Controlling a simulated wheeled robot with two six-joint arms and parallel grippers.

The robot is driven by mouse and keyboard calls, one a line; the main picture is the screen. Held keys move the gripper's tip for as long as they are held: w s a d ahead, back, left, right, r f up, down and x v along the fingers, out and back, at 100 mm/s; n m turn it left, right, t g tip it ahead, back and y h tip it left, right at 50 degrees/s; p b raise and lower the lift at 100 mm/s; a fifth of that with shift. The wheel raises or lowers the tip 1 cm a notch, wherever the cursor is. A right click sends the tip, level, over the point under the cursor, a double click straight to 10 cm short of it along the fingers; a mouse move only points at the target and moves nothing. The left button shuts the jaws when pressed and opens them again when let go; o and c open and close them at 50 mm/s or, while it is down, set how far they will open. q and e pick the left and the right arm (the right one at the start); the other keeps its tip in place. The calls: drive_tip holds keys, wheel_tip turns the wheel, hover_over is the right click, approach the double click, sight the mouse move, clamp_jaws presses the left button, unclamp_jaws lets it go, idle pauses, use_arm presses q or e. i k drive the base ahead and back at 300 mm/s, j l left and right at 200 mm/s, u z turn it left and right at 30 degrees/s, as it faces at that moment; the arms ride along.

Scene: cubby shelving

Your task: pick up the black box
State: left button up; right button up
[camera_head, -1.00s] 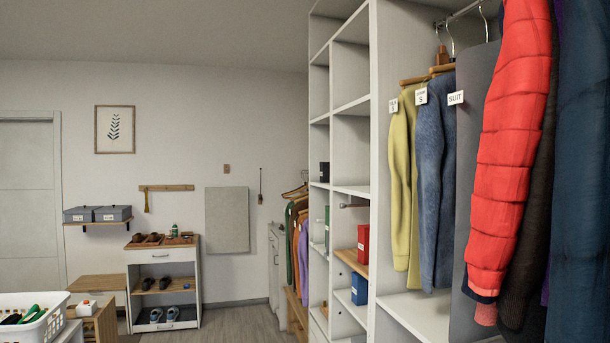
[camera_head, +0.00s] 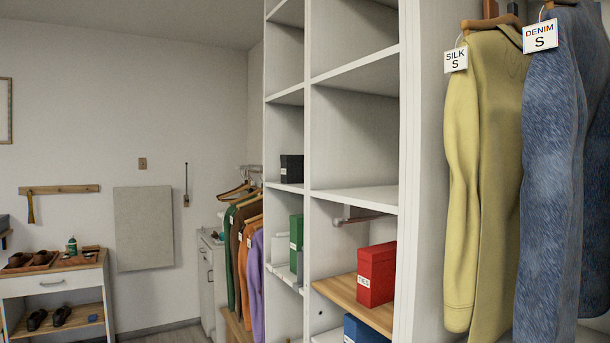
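The black box (camera_head: 292,169) stands upright on a white shelf in the narrow left column of the cubby shelving (camera_head: 307,120). Its front and part of its side show, and the shelf around it looks clear. Neither of my grippers is in view, so I cannot see whether they are open or shut.
A red box (camera_head: 376,275) stands on a wooden shelf (camera_head: 340,290), with a blue box (camera_head: 364,330) below. A green box (camera_head: 296,232) is in the left column. Yellow (camera_head: 487,180) and denim (camera_head: 560,170) garments hang at the right. A shoe cabinet (camera_head: 58,283) stands at the left.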

sight(292, 166)
drive_tip(key=i+j, duration=0.1)
drive_tip(key=i+j+z, duration=0.1)
drive_tip(key=z, duration=0.25)
drive_tip(key=i+j+z, duration=0.1)
drive_tip(key=z, duration=0.3)
drive_tip(key=i, duration=0.05)
